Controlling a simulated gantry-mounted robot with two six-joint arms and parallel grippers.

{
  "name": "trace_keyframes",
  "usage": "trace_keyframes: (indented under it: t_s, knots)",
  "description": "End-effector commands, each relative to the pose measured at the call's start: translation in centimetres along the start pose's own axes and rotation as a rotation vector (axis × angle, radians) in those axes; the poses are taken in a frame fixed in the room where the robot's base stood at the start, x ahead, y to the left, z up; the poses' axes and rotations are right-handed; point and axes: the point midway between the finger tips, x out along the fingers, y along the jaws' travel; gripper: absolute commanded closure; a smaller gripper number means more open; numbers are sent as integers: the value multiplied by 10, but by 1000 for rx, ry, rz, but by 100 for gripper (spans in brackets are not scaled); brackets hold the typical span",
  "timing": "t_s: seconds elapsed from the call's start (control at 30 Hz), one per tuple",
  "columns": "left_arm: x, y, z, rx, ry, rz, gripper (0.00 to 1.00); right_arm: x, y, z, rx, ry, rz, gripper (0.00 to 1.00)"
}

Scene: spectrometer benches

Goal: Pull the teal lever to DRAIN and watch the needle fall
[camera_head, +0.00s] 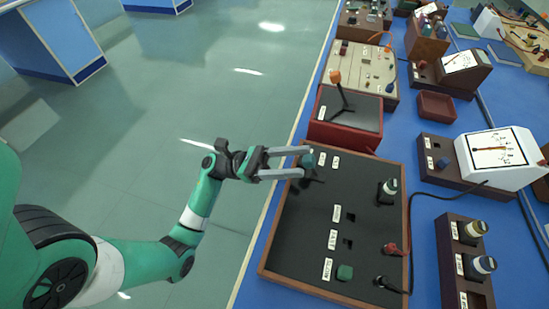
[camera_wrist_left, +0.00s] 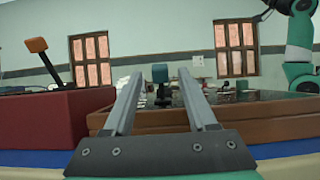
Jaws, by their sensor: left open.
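The teal lever (camera_head: 307,161) stands at the far left corner of a black, wood-framed panel (camera_head: 310,225). Its dark stem runs down to the panel. My left gripper (camera_head: 306,161) is open, with its two grey fingertips on either side of the teal knob. In the left wrist view the knob (camera_wrist_left: 160,73) shows between the open fingers (camera_wrist_left: 159,75), with a gap on each side. A white meter (camera_head: 495,150) with a dial stands on the right; its needle reading is too small to tell. Part of another teal arm shows at the upper right of the wrist view.
A red box with an orange-tipped lever (camera_head: 335,76) stands just beyond the panel. The panel carries black and red plugs, a green button (camera_head: 345,272) and white labels. A cable (camera_head: 430,197) runs from the panel towards the meter. Open floor lies left of the blue bench.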

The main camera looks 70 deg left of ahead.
Motion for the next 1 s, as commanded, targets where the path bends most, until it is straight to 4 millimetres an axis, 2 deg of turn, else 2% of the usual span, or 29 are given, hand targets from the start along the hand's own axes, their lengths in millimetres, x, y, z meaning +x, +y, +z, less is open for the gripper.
trace_keyframes:
  t_s: [0.2, 0.4, 1.0]
  knots:
    - [-53, 1, 1, 0, -1, 7, 43, 3, 0, -3, 0, 0, 0, 50]
    - [-80, 0, 0, 1, -1, 2, 43, 3, 0, -3, 0, 0, 0, 50]
    - [-82, 0, 0, 0, -1, 0, 43, 3, 0, -3, 0, 0, 0, 50]
